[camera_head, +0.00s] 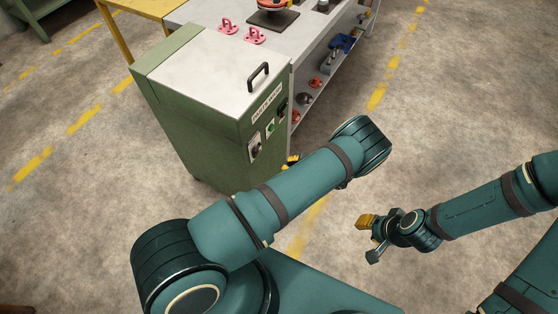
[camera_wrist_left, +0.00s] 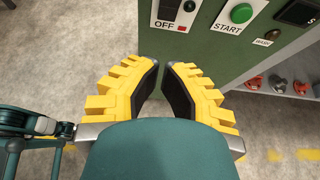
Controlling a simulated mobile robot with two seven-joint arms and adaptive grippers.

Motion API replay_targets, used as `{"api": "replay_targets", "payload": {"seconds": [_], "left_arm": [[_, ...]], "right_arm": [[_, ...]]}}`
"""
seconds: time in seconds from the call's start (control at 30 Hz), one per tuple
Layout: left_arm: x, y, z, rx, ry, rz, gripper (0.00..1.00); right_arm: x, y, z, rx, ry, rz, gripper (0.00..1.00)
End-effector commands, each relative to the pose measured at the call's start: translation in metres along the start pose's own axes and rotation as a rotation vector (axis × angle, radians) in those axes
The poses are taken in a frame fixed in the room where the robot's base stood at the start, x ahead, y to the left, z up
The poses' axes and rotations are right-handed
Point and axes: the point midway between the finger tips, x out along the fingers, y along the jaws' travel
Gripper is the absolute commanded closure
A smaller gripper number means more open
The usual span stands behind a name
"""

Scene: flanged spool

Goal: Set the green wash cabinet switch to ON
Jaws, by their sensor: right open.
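The green wash cabinet (camera_head: 190,110) stands at upper middle in the head view, with a pale top and a black handle. Its switch (camera_head: 254,149) is on a pale plate low on the front panel. In the left wrist view the switch (camera_wrist_left: 168,8) is cut by the top edge, with OFF printed below it; its setting cannot be read. My left gripper (camera_wrist_left: 167,65) has yellow fingers with dark pads, a narrow gap between the tips and nothing held. It points toward the panel below the switch plate. My right gripper (camera_head: 370,238) is open and empty over the floor, right of the cabinet.
A green START button (camera_wrist_left: 241,13) and a dark display (camera_wrist_left: 300,12) sit right of the switch. A workbench (camera_head: 320,45) with shelved parts adjoins the cabinet. Pink brackets (camera_head: 254,36) lie on the bench top. The floor right of the bench is clear.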

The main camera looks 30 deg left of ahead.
Motion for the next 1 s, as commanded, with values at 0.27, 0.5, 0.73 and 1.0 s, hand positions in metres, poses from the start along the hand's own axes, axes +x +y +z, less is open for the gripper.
{"api": "replay_targets", "payload": {"seconds": [0.27,0.5,0.73,1.0], "left_arm": [[0.053,0.001,0.000,0.001,-0.001,0.004,1.00],[0.094,0.001,0.006,-0.002,-0.001,0.003,1.00],[0.112,0.001,0.025,-0.001,0.001,0.001,1.00],[0.116,0.001,0.029,0.000,0.000,0.001,1.00]], "right_arm": [[0.001,0.000,0.000,0.000,0.000,0.000,0.66],[-0.001,0.000,0.000,0.000,0.000,0.000,0.66],[-0.004,-0.002,-0.002,0.001,0.004,0.000,0.66],[-0.004,-0.002,-0.002,0.002,0.005,0.001,0.66]]}}
